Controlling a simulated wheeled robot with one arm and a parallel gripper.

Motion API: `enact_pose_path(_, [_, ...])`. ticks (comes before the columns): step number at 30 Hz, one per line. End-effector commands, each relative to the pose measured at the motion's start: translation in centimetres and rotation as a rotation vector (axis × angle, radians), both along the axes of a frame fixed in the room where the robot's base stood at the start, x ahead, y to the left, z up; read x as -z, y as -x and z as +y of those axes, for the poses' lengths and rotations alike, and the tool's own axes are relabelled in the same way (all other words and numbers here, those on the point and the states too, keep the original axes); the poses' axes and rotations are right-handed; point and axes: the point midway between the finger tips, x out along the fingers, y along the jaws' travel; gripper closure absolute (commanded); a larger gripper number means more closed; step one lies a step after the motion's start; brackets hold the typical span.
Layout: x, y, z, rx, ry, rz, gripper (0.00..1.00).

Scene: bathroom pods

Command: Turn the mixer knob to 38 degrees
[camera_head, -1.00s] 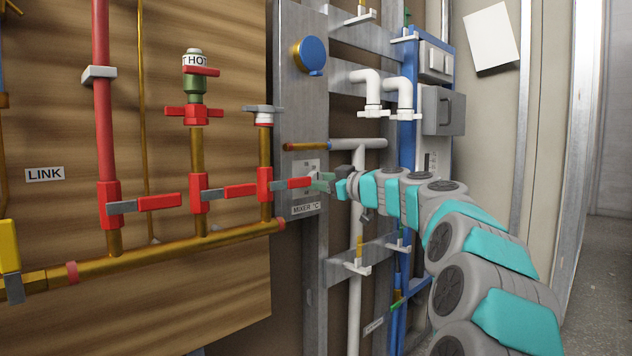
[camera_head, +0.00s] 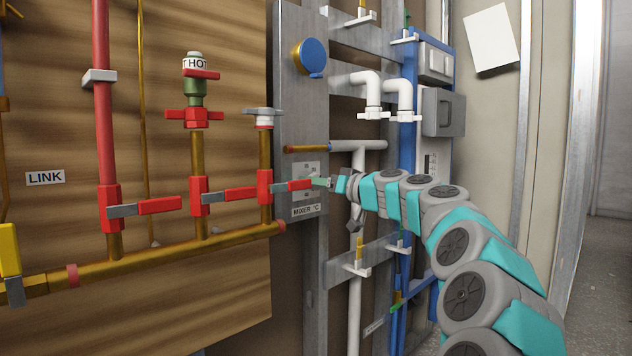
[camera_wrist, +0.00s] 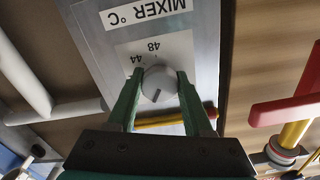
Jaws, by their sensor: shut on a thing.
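The mixer knob (camera_wrist: 158,82) is a round grey-white dial with a dark pointer line, on a white scale plate (camera_wrist: 178,48). In the wrist view the plate appears upside down, with 44 and 48 readable and the other marks hidden. My gripper (camera_wrist: 159,86) has one green finger on each side of the knob and is shut on it. The pointer line lies toward the bottom of the wrist picture; its exact reading cannot be told. In the head view my gripper (camera_head: 322,183) reaches the plate from the right, and the knob is hard to make out.
A red lever (camera_head: 292,186) sticks out close to the plate's left side. A copper-ended white pipe (camera_head: 345,145) runs just above it. The "MIXER °C" label (camera_head: 306,210) is below. Red valves line the wooden board at left; white pipes and a blue frame stand behind my arm.

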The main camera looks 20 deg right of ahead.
Motion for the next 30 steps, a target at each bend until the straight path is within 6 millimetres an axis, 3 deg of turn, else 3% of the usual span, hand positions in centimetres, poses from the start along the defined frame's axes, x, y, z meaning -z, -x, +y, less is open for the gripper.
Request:
enact_pose_path(12, [-0.07, -0.01, -0.04, 0.001, -0.188, 0.068, 1.00])
enact_pose_path(29, [0.02, -0.02, -0.04, 0.001, -0.215, 0.078, 1.00])
enact_pose_path(30, [0.02, -0.01, -0.03, 0.001, -0.215, 0.078, 0.46])
